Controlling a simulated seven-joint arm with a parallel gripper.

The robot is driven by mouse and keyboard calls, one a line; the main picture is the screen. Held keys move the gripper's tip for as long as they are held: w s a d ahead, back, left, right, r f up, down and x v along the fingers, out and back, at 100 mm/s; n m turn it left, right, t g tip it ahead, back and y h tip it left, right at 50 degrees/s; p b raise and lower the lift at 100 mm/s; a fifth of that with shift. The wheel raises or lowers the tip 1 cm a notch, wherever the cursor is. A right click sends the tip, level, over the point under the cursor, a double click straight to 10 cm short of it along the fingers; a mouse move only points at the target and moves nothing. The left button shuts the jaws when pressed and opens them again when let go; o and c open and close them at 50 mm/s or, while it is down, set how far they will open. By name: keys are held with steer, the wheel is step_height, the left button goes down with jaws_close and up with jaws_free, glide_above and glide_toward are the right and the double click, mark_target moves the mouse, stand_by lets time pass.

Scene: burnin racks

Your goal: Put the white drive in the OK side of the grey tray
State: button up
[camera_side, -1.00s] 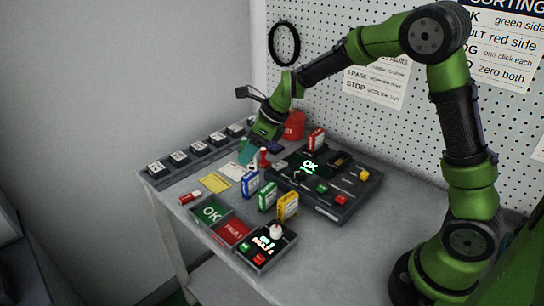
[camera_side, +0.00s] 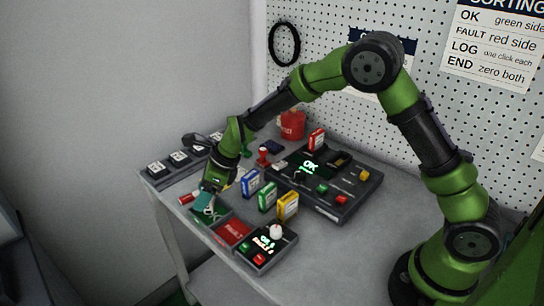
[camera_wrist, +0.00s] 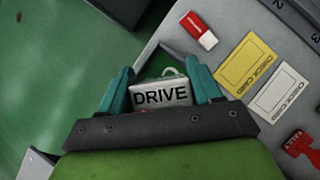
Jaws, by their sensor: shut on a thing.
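My gripper (camera_side: 205,199) is shut on the white drive, over the green OK side (camera_side: 211,216) of the grey tray at the table's front left edge. In the wrist view the white drive (camera_wrist: 161,94), lettered DRIVE, sits between the two teal fingers of my gripper (camera_wrist: 161,84). In the side view the fingers hide the drive. I cannot tell whether the drive touches the tray floor. The red FAULT side (camera_side: 233,232) of the tray is empty.
Blue (camera_side: 250,183), green (camera_side: 267,197) and yellow (camera_side: 288,206) boxes stand right of the tray. A control box (camera_side: 268,248) adjoins the FAULT side.

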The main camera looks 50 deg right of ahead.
steer(key=shift+f, duration=1.15)
steer(key=o, duration=1.1)
steer(key=shift+f, duration=0.15)
